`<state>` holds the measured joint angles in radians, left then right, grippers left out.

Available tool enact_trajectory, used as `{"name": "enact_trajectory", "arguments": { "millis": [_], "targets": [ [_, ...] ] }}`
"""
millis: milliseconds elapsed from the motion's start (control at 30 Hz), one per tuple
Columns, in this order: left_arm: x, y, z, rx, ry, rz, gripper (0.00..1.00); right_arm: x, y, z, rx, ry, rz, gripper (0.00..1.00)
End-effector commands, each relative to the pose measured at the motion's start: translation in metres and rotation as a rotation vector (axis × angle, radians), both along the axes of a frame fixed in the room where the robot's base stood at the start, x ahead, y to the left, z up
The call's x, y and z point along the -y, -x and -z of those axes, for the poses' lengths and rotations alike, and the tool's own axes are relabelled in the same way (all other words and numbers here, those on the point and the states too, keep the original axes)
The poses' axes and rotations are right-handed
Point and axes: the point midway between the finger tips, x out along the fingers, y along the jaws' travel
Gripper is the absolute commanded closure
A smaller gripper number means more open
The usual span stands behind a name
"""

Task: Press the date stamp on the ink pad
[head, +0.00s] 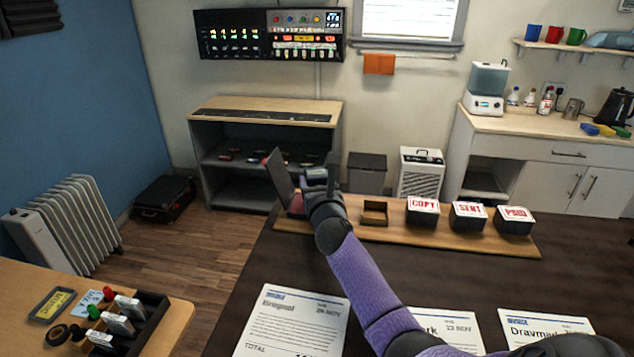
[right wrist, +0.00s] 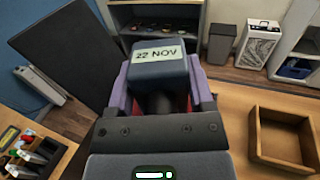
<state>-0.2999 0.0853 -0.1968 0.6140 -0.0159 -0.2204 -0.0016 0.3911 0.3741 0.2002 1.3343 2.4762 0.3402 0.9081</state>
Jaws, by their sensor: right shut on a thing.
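My right gripper (head: 318,185) is shut on the date stamp (right wrist: 158,60), whose blue-grey top with a "22 NOV" label faces the right wrist camera. The stamp is between the purple fingers, and its lower end is hidden. The ink pad (head: 296,204) is at the left end of the wooden board, with its dark lid (head: 279,174) raised; the lid also shows in the right wrist view (right wrist: 62,65). The gripper is over the pad, and slivers of red show beside the fingers. I cannot tell whether the stamp touches the pad. My left gripper is not in view.
An empty wooden holder (head: 375,213) stands right of the pad, then the COPY (head: 422,211), SENT (head: 468,215) and PAID (head: 514,219) stamps, all on the board (head: 400,236). Invoices (head: 292,322) lie on the dark desk in front. A side table (head: 165,330) holds several stamps.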

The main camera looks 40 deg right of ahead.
Motion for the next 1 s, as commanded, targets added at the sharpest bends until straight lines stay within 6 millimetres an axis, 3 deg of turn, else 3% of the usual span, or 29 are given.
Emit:
{"name": "enact_trajectory", "arguments": {
  "millis": [367,1000],
  "targets": [
    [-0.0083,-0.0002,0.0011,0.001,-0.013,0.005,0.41,0.0,0.0,0.0019,0.001,-0.001,0.0,1.0],
    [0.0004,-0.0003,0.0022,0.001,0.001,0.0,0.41,-0.0001,0.0002,0.0048,-0.003,-0.002,0.001,1.0]
  ]
}}
